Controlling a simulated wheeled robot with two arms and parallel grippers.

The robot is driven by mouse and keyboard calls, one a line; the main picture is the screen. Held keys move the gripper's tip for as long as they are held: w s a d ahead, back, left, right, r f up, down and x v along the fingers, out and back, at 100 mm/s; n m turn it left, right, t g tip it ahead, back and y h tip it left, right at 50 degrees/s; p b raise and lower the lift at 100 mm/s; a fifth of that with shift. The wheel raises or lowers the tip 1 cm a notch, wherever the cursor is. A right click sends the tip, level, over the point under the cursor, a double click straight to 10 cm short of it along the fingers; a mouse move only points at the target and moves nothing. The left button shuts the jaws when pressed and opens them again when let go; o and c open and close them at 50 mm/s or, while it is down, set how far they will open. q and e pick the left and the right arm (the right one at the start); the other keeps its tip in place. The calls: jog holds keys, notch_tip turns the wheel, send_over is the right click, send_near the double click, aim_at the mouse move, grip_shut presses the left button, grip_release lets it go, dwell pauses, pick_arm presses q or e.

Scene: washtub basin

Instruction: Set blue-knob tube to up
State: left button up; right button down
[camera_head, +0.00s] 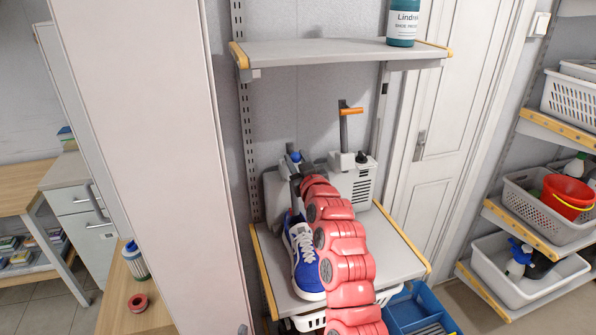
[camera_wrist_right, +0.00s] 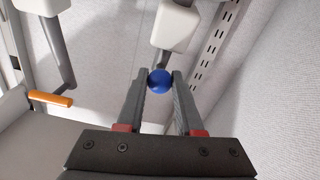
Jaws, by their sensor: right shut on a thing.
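The shoe machine (camera_head: 352,185) is a light grey box standing on a shelf. It has two tube mounts. The blue knob (camera_head: 295,157) is at its left mount; it also shows in the right wrist view (camera_wrist_right: 160,81), at the end of a short grey stem under a white block. My right gripper (camera_wrist_right: 160,86) has its two fingertips closed on either side of the blue knob. In the head view my red right arm covers part of the machine and the gripper is small there. A tube with an orange handle (camera_head: 350,111) stands upright at the right mount. My left gripper is not in view.
A blue shoe (camera_head: 305,260) sits on the shelf beside my arm. An upper shelf (camera_head: 320,52) holds a bottle (camera_head: 403,22). A tall white panel (camera_head: 140,150) stands close on the left. A blue crate (camera_head: 418,312) is below right.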

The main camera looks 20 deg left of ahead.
jog(key=r, duration=0.3)
jog(key=w+a+r, duration=0.1)
jog(key=r, duration=0.2)
jog(key=w+r, duration=0.1)
jog(key=r, duration=0.2)
jog(key=shift+w+a+r+b, duration=0.15)
jog(key=shift+a+r+b, duration=0.05)
jog(key=shift+a+b, duration=0.1)
jog(key=c, duration=0.6)
grip_release()
jog(key=shift+c, duration=0.2)
jog(key=shift+f, duration=0.1)
jog(key=shift+s+d, duration=0.15)
jog(key=shift+s, duration=0.1)
jog(key=b+v, duration=0.5)
jog(key=v, duration=1.2)
jog(key=shift+b, duration=0.3)
